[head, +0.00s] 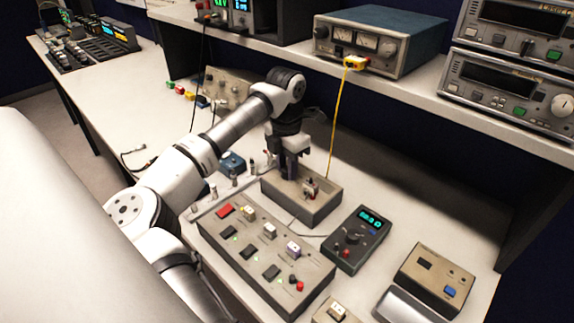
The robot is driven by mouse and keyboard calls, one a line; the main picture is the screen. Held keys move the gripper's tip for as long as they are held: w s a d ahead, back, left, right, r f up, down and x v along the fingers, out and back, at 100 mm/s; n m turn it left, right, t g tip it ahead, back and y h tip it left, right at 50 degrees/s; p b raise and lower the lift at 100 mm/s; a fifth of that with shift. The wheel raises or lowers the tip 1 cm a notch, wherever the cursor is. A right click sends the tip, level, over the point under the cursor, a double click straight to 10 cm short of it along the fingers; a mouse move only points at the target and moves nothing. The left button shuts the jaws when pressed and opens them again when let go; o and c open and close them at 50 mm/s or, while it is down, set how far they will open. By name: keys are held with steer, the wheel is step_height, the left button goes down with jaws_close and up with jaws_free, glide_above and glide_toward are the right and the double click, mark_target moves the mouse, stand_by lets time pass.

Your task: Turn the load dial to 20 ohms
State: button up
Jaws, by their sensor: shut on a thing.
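A beige box (312,212) stands on the bench at the middle of the head view, with small fittings on its top. My gripper (289,176) points down at the left part of this top and is shut on what appears to be the load dial. The dial itself is hidden by the fingers, so its setting and any ohm marks cannot be read.
A dark meter (357,240) with a lit cyan display and a knob stands right of the box. A beige switch panel (262,262) lies in front. A yellow cable (337,120) hangs from the shelf behind. A smaller beige box (437,278) sits at the right.

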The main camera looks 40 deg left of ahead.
steer(key=shift+m, duration=0.3)
steer(key=m+b, duration=0.2)
steer(key=shift+m, duration=0.4)
steer(key=m+b, duration=0.1)
steer(key=m, duration=0.3)
steer(key=shift+m, duration=0.4)
steer(key=shift+r+m, duration=0.1)
steer(key=shift+m, duration=0.2)
steer(key=o, duration=1)
steer(key=shift+b, duration=0.3)
steer(key=r, duration=0.7)
steer(key=r+b, duration=0.1)
steer(key=r, duration=0.5)
steer(key=shift+w+r+b, duration=0.2)
steer(key=shift+r+b, duration=0.1)
steer(key=shift+r, duration=0.1)
